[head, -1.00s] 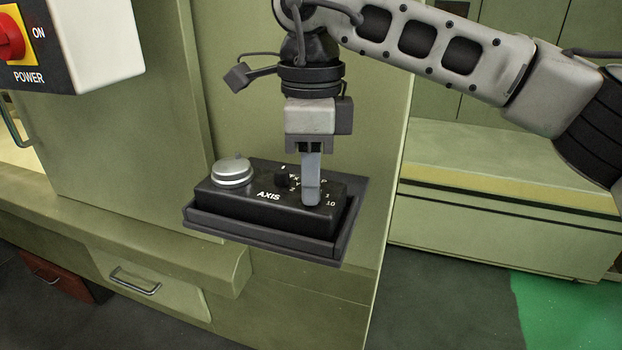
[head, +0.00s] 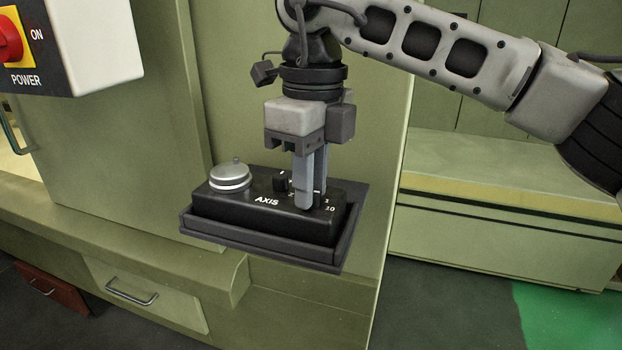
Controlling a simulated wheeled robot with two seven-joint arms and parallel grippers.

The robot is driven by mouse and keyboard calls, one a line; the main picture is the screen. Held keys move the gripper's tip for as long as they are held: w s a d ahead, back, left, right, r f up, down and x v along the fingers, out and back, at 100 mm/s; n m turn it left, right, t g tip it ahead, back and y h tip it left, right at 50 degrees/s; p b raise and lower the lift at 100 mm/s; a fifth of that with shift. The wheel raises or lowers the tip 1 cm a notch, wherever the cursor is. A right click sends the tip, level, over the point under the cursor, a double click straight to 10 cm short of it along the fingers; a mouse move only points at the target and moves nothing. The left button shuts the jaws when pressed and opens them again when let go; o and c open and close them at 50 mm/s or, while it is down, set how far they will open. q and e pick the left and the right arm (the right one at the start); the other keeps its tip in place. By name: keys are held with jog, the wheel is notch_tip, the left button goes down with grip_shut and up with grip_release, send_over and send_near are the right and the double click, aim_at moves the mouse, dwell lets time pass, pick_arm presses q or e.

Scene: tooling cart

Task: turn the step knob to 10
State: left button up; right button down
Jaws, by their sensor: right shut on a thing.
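The black control box (head: 235,208) sits in a dark tray on the green cart, with a silver dial (head: 230,176) at its left and the word AXIS on its front. A small black axis knob (head: 281,183) stands in the middle of the box. My right gripper (head: 311,200) points straight down there, shut on the step knob. Where the knob points cannot be seen. My left gripper is not in view.
A white power box with a red and yellow switch (head: 14,38) hangs at the upper left. The dark tray (head: 345,235) has a raised rim around the control box. A green bench (head: 500,230) stands at the right, with open floor before it.

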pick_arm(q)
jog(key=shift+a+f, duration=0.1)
pick_arm(e)
jog(key=c, duration=1.3)
grip_release()
pick_arm(q)
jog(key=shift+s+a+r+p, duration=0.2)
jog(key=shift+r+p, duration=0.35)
jog(key=shift+p, duration=1)
pick_arm(e)
notch_tip(320, 180, up, 16)
jog(key=shift+w+d, duration=0.15)
jog(key=shift+w, duration=0.15)
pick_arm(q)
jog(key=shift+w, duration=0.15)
